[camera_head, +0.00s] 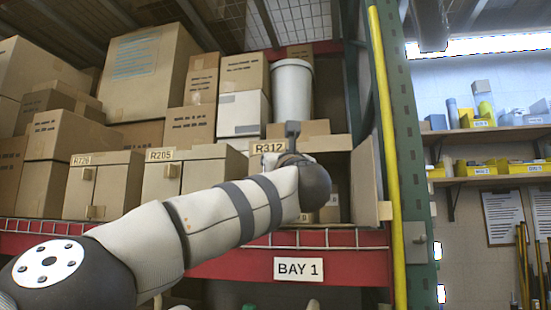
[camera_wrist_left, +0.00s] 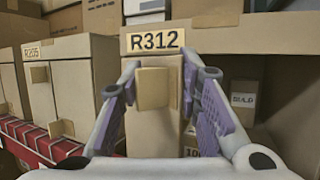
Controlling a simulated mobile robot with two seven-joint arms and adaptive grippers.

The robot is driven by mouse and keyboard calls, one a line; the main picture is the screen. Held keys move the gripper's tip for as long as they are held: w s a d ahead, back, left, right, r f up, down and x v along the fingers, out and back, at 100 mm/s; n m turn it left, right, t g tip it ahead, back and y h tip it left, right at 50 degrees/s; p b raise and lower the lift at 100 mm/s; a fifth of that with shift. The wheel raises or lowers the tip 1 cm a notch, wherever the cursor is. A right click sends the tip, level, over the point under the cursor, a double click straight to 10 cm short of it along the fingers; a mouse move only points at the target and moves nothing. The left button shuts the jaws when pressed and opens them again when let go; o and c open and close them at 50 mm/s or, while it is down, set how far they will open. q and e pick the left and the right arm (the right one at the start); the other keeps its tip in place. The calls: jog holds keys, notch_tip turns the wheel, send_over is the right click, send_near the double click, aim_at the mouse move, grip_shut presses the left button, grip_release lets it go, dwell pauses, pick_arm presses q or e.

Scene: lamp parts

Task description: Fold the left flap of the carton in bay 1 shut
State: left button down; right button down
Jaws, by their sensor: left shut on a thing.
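The carton labelled R312 (camera_head: 268,147) stands in bay 1, its front partly hidden behind my left arm. In the left wrist view its left flap (camera_wrist_left: 150,133) hangs under the R312 label (camera_wrist_left: 156,40) and carries a block-like tab (camera_wrist_left: 153,88). My left gripper (camera_wrist_left: 158,90) has its purple-padded fingers on both sides of this tab, shut on it. Whether the flap lies flush cannot be told. The carton is open right of the flap. Its right flap (camera_head: 364,180) stands open with its own tab (camera_head: 385,210).
Boxes, one marked BUILD (camera_wrist_left: 243,100), sit inside the open carton. A yellow pole (camera_head: 388,150) and green upright (camera_head: 408,190) bound the right. The red BAY 1 beam (camera_head: 345,267) runs below.

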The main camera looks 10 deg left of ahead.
pick_arm(q)
jog(key=shift+w+d+f, duration=0.1)
jog(key=shift+w+d, duration=0.2)
jog(key=shift+w, duration=0.1)
dwell(0.3)
jog(key=c, duration=1.3)
grip_release()
jog(key=v, duration=1.2)
jog(key=shift+s, duration=0.1)
